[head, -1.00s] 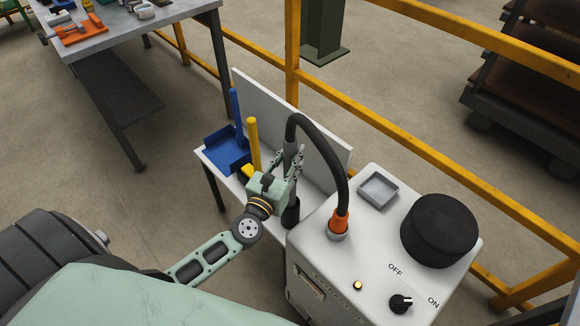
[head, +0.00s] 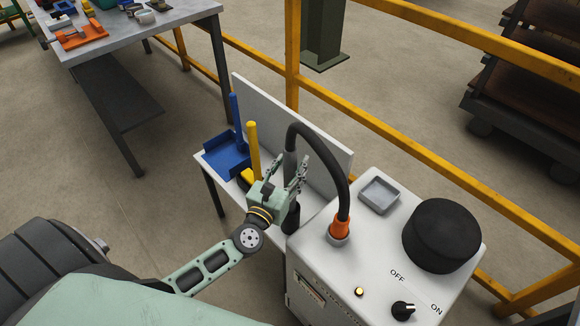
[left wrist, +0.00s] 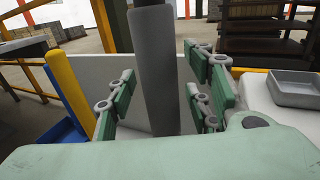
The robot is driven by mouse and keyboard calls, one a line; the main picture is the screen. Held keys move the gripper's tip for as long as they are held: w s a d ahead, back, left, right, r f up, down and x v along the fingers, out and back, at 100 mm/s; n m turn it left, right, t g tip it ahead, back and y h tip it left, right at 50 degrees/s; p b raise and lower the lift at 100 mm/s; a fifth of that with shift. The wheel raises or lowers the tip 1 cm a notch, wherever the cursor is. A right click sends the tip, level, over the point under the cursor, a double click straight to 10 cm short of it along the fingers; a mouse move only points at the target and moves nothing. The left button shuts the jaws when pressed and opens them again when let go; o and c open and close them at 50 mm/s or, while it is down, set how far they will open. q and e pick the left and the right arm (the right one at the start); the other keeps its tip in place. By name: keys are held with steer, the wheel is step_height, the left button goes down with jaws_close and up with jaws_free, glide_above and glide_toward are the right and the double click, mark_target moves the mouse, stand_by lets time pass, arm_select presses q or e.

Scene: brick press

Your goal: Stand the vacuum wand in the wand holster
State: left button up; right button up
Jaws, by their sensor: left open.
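The grey vacuum wand (head: 290,163) stands roughly upright at the right end of the narrow white bench, with the black hose curving from its top. A dark cylinder (head: 291,217), apparently the holster, shows directly below it. My gripper hides the part between, so I cannot tell how deep the wand sits. My left gripper (head: 289,178) is open with its fingers on either side of the wand. In the left wrist view the wand (left wrist: 155,75) stands between the spread fingers, with visible gaps on both sides. My right gripper is not in view.
The white machine (head: 335,265) with the orange hose cuff (head: 340,228) stands close on the right. A yellow handle (head: 253,150) and a blue dustpan (head: 226,157) stand left of the gripper. A white back panel (head: 260,105) and yellow railing are behind.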

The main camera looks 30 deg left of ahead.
arm_select(q)
steer(key=shift+r, duration=0.1)
steer(key=shift+r+p, duration=0.25)
steer(key=shift+p, duration=0.05)
steer(key=s+b, duration=0.3)
steer(key=s, duration=0.9)
steer(key=shift+d+f, duration=0.15)
steer(key=shift+d, duration=0.15)
steer(key=shift+f, duration=0.1)
